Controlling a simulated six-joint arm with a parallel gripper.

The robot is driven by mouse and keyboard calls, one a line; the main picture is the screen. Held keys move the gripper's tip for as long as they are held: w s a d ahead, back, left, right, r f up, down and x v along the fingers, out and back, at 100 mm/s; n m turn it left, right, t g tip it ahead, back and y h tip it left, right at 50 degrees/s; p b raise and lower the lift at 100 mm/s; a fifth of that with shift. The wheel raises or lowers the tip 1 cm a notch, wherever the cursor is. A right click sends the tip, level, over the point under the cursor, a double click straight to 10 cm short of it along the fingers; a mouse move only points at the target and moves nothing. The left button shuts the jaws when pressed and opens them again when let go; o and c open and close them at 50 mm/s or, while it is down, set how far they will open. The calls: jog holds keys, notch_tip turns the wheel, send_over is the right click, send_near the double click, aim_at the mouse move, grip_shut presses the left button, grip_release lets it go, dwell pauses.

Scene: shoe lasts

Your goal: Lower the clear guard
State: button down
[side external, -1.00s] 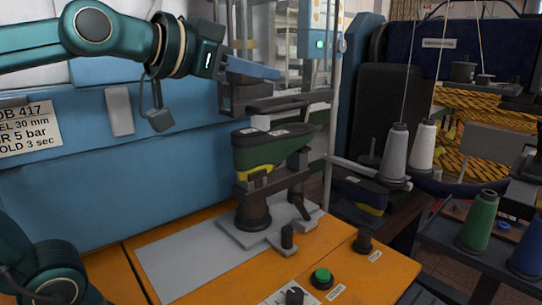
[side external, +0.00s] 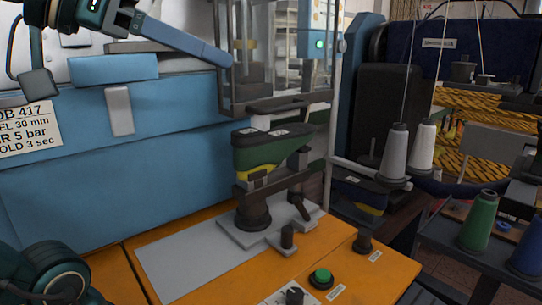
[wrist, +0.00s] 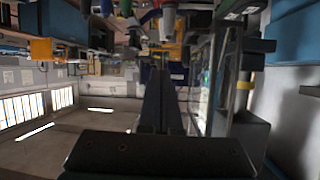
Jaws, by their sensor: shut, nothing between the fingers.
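The clear guard (side external: 272,72) is a see-through panel in a dark grey frame, raised above the work station in the side external view. A dark bar (side external: 290,103) runs along its lower edge, just above the shoe last. My gripper (side external: 229,61) has long blue fingers, shut and empty. In the side external view its tips appear at the left post of the guard's frame; I cannot tell whether they touch. In the wrist view the gripper (wrist: 160,72) also shows closed fingers, with grey frame bars to their right.
A green and yellow shoe last (side external: 258,150) stands on a dark post on the grey plate (side external: 185,262) below the guard. A green button (side external: 321,276) and dark knobs are at the front. Thread cones (side external: 396,152) stand to the right. A blue cabinet wall (side external: 130,175) is behind.

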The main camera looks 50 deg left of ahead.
jog(key=r+g, duration=0.2)
jog(key=n+g, duration=0.2)
jog(key=n, duration=0.1)
send_near(258, 91)
jog(key=s+d, duration=0.2)
jog(key=d, duration=0.1)
jog(key=shift+h, duration=0.4)
jog(key=x, duration=0.9)
jog(key=shift+w+a, duration=0.2)
jog(key=shift+w, duration=0.05)
jog(key=shift+f, duration=0.1)
notch_tip(258, 91, down, 15)
